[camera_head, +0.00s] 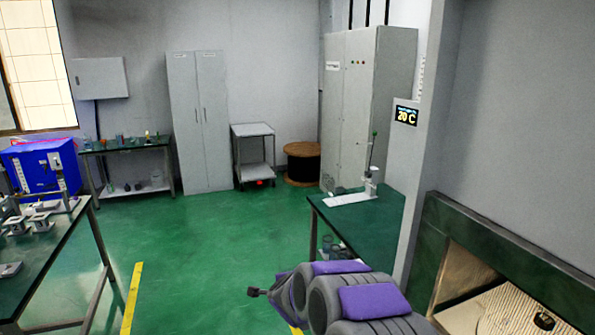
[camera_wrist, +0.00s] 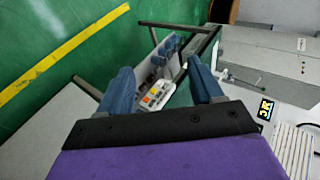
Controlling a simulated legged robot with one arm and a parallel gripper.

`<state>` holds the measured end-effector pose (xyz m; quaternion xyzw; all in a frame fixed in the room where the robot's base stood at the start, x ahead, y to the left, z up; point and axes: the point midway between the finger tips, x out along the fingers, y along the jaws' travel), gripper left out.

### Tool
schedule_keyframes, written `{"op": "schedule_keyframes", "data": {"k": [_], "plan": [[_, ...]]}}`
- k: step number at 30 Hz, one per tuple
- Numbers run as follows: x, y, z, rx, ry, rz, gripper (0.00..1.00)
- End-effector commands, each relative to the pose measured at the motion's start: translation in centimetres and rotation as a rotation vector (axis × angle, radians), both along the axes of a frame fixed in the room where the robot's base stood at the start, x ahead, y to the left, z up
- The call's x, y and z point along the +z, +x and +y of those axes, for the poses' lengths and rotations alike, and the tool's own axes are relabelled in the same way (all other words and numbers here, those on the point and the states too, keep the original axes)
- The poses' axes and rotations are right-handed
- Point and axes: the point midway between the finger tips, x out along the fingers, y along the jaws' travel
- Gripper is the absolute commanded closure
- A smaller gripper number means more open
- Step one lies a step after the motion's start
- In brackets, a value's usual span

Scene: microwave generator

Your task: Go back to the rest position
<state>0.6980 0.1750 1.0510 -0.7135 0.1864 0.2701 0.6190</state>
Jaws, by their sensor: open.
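My gripper (camera_wrist: 162,84) shows in the wrist view as two blue fingers spread wide apart, with a black bar behind them. It is open, and nothing is seen held between the fingers. My arm, grey with purple covers, shows at the bottom of the head view, low in front of the green-topped table on the right. I cannot clearly make out the fingers in the head view. A white tray or box with coloured parts (camera_wrist: 155,96) appears between the fingers in the wrist view, apart from them and farther off.
A green-topped table (camera_head: 385,212) holds a white stand. A recessed opening (camera_head: 465,285) is at the lower right, near a lit display (camera_head: 406,115). A workbench (camera_head: 45,245) stands at left. The green floor (camera_head: 215,255) in the middle is clear. Cabinets and a cart line the back.

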Motion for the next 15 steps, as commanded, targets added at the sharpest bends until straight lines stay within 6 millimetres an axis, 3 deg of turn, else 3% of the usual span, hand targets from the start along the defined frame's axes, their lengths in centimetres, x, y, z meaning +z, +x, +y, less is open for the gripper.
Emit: {"op": "schedule_keyframes", "data": {"k": [1, 6, 11, 15], "plan": [[1.7, -1.1, 0.3, 0.067, -0.007, 0.007, 0.34], [5.3, -6.1, 1.5, 0.321, -0.064, 0.061, 0.34], [7.6, -12.1, 1.2, 0.546, -0.146, 0.123, 0.34], [8.8, -18.2, -0.1, 0.728, -0.232, 0.192, 0.34]]}}
